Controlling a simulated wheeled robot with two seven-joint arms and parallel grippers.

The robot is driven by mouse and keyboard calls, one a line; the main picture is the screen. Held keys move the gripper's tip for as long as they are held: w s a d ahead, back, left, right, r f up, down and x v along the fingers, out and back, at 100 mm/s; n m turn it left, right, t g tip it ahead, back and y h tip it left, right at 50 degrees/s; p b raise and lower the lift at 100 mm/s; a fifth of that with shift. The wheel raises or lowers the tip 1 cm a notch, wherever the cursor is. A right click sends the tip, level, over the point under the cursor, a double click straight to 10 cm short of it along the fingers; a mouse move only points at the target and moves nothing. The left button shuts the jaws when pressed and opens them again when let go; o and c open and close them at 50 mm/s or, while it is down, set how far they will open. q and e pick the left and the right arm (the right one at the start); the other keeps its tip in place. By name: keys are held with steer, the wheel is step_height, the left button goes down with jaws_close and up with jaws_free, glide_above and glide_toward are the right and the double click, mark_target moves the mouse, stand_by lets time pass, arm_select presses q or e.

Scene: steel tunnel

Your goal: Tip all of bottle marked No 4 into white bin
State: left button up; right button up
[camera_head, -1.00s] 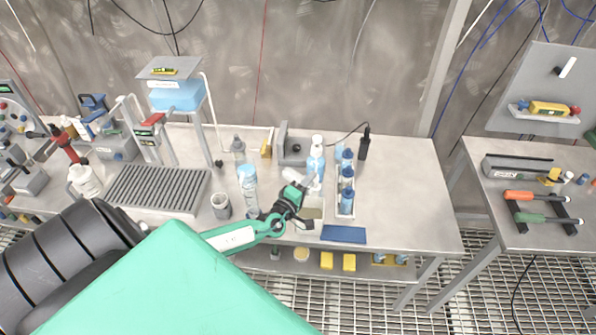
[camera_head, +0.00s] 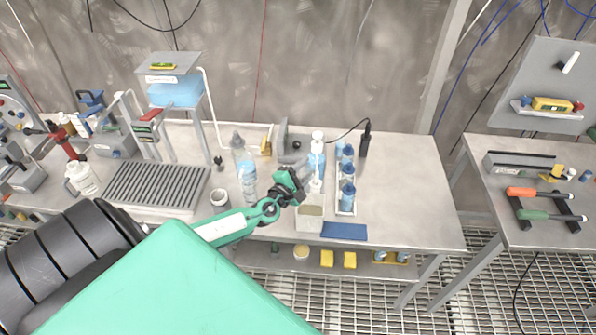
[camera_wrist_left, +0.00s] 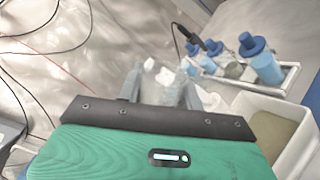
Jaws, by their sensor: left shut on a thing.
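My left gripper (camera_head: 304,182) is above the back edge of the white bin (camera_head: 308,226), near the front of the bench. Its fingers are shut on a small pale, clear-looking thing (camera_wrist_left: 160,82), mostly hidden between them. I cannot read a No 4 mark on it, so I cannot tell whether it is that bottle. The wrist view shows the bin (camera_wrist_left: 302,150) at lower right, with an olive-brown inside. Several blue-capped bottles (camera_head: 347,193) stand in a narrow white rack (camera_head: 345,211) to the right; their marks are unreadable. My right gripper is out of view.
A white-topped bottle (camera_head: 317,155) stands just behind the gripper. A clear vessel with blue contents (camera_head: 247,185) and a grey cup (camera_head: 220,199) stand to the left. A blue mat (camera_head: 344,231) lies right of the bin. The bench's right end is clear.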

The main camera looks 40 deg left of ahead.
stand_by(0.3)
arm_select(q)
steer(key=n, duration=0.1)
steer(key=r+n+b, duration=0.1)
steer(key=n, duration=0.2)
steer(key=r+n, duration=0.1)
steer(key=n, duration=0.1)
steer(key=shift+a, duration=0.1)
steer(key=shift+f+n+b, duration=0.15)
steer(key=shift+n+b, duration=0.35)
steer(key=shift+n, duration=0.1)
steer(key=shift+f+n+b, duration=0.1)
steer(key=shift+n+b, duration=0.3)
steer(key=shift+n, duration=0.5)
steer(key=n, duration=0.3)
steer(key=shift+d, duration=0.4)
